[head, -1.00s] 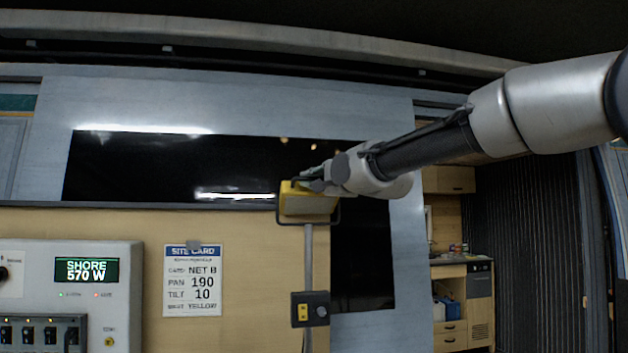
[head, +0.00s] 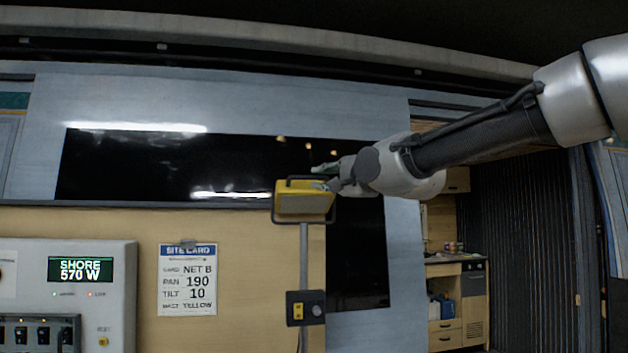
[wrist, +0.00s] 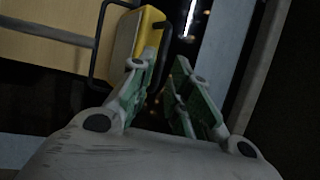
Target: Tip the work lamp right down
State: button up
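The work lamp (head: 304,203) is a yellow box-shaped head in a dark tube frame on a grey pole (head: 304,255), left of my gripper in the head view. My gripper (head: 324,177) is at the lamp's upper right corner, its fingers pointing left. In the wrist view the lamp (wrist: 152,28) shows its yellow side and pale face at upper left, partly behind the left finger. I cannot tell whether a finger touches the lamp.
A black glossy panel (head: 170,170) lies behind the lamp. A dark switch box (head: 306,308) is on the pole below. The site card (head: 188,280) and shore power panel (head: 80,290) are at left. A cabinet (head: 455,305) stands farther back at right.

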jog(key=v, duration=0.5)
jog(key=shift+w+f, duration=0.1)
dwell(0.3)
notch_tip(320, 180, down, 12)
jog(key=s+n+g+h, duration=0.2)
jog(key=n+g+h, duration=0.15)
jog(key=n, duration=0.35)
jog(key=s+d+f+n+g+h, duration=0.3)
jog(key=s+d+f+n, duration=0.15)
jog(key=d+f, duration=0.5)
jog(key=s+d+f+g+h, duration=0.1)
jog(key=s+d+f, duration=0.3)
jog(key=s+d, duration=0.2)
jog(key=s+d+f+m+g+h, duration=0.1)
jog(key=s+d+f+h, duration=0.1)
jog(key=s+d+f, duration=0.2)
jog(key=s+d+f+g+h, duration=0.2)
jog(key=s+d+f, duration=0.2)
jog(key=s+d, duration=0.6)
jog(key=d, duration=0.6)
jog(key=shift+f, duration=0.4)
jog(key=shift+d+m, duration=0.15)
jog(key=shift+m, duration=0.1)
jog(key=shift+c, duration=0.4)
